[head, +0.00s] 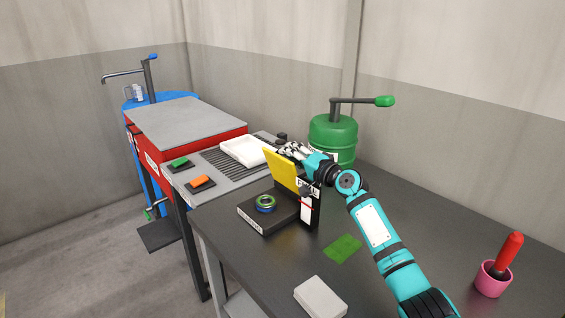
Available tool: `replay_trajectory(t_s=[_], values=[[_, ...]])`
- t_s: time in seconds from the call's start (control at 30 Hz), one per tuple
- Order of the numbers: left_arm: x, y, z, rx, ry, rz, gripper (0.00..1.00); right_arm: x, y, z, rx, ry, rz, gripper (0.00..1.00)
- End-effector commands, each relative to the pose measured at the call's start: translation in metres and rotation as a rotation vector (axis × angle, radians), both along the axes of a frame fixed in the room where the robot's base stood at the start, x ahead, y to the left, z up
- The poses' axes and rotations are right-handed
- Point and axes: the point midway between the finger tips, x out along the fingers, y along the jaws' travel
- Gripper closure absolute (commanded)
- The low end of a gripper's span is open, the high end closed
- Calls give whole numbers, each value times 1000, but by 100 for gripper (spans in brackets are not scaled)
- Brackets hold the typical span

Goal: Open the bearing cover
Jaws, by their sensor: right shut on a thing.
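The yellow bearing cover (282,172) stands raised and tilted at the back of a black bearing housing (262,222) on the dark table. A round bearing (265,203) with blue and green rings sits uncovered on the housing. My right gripper (293,151) is shut at the upper edge of the cover, on its far side. The cover partly hides its fingertips, so the exact contact is unclear. My left gripper is not in view.
A green drum (333,136) with a crank stands behind. A green cloth (342,249), a white block (320,298) and a pink cup (492,279) with a red-handled tool lie to the front and right. A white tray (240,151) sits on the left bench.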

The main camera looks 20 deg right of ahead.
Motion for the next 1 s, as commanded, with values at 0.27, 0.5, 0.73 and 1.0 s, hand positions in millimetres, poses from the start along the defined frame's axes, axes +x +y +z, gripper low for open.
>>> replay_trajectory(t_s=[0.27, 0.5, 0.73, 1.0], values=[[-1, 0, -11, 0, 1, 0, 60, 9, -24, -7, 269, 95, -1, 100], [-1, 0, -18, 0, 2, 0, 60, 14, -38, -15, 391, 139, -2, 100], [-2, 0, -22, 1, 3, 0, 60, 17, -46, -20, 481, 172, -2, 100], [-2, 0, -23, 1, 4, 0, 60, 18, -49, -23, 518, 188, -2, 100]])
